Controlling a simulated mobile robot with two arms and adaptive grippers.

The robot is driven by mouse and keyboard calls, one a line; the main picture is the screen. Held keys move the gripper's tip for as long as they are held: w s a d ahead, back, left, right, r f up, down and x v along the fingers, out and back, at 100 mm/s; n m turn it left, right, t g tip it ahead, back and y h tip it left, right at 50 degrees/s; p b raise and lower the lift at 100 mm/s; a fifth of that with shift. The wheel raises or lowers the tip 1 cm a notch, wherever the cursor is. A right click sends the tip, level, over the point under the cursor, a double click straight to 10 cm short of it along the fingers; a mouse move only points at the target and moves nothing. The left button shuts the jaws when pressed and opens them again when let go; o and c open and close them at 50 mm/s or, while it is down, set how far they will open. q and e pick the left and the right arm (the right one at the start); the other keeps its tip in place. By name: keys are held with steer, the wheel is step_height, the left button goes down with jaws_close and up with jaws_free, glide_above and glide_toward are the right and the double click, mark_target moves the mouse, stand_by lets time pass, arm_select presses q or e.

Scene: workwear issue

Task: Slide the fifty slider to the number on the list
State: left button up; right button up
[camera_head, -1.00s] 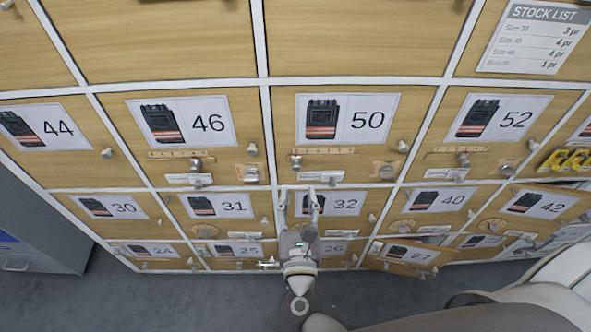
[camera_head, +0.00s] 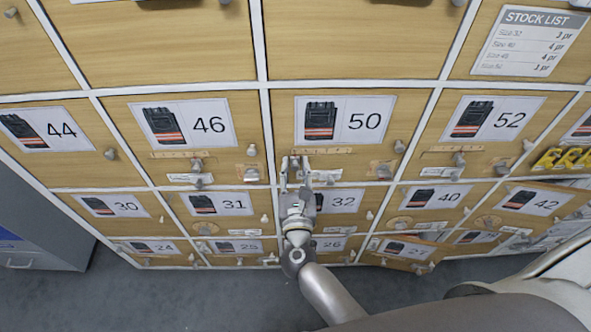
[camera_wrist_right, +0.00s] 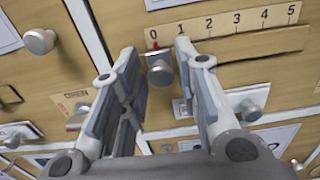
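The fifty drawer front (camera_head: 398,104) carries a picture label with 50. Below the label is its number scale, which reads 0 to 5 in the right wrist view (camera_wrist_right: 225,24). I cannot tell whether a finger touches the knob. The stock list (camera_head: 527,42) is at the upper right; its size lines are too small to read surely. My left gripper is out of view.
Similar fronts 46 (camera_head: 190,122) and 52 (camera_head: 490,117) flank it, each with a slider. Fronts 31 (camera_head: 220,203) and 32 (camera_head: 345,201) are below. Front 27 (camera_head: 408,250) stands ajar. A round knob (camera_head: 399,147) is right of the 50 label.

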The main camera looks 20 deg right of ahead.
jaws_close()
steer(key=shift+s+d, duration=0.2)
steer(key=shift+d, duration=0.45)
steer(key=shift+s+d, duration=0.2)
steer(key=shift+d, duration=0.45)
steer(key=shift+o, duration=2)
jaws_free()
steer(key=v, duration=1.2)
steer(key=shift+a, duration=0.1)
